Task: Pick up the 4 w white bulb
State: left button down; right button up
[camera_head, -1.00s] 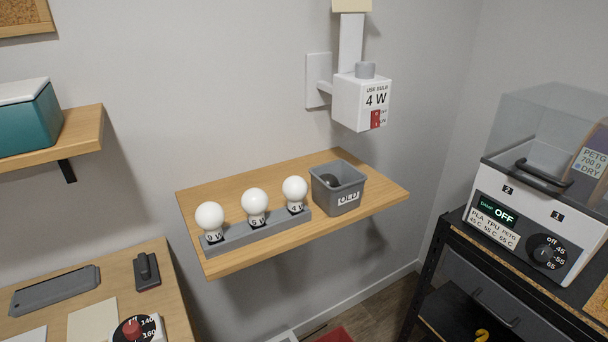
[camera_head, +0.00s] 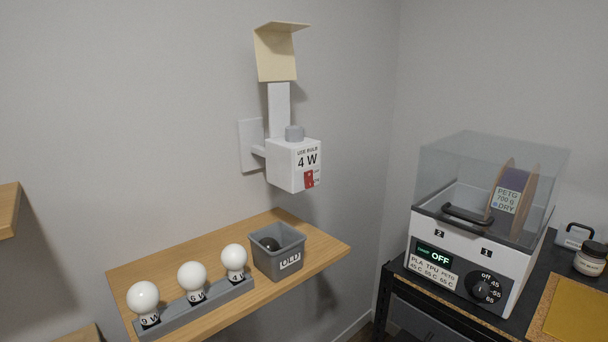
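The 4 W white bulb (camera_head: 234,257) stands upright in the right end of a grey holder (camera_head: 213,302) on a wooden wall shelf (camera_head: 148,269). Its label is partly cut by the view angle, but a "4" shows. The 6 W bulb (camera_head: 192,276) stands in the middle and the 9 W bulb (camera_head: 143,297) at the left end. Neither of my grippers is in view.
A grey bin marked OLD (camera_head: 279,262) with a dark round thing inside stands right of the holder. Above the shelf is a white wall fixture (camera_head: 294,164) reading "USE BULB 4 W". A filament dryer (camera_head: 462,258) stands on a black rack at right.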

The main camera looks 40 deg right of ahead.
aim_at(234, 257)
jog(key=k+l+u, duration=0.1)
jog(key=k+l, duration=0.3)
jog(key=l, duration=0.15)
jog(key=k+l, duration=0.35)
jog(key=l, duration=0.15)
jog(key=u, duration=0.05)
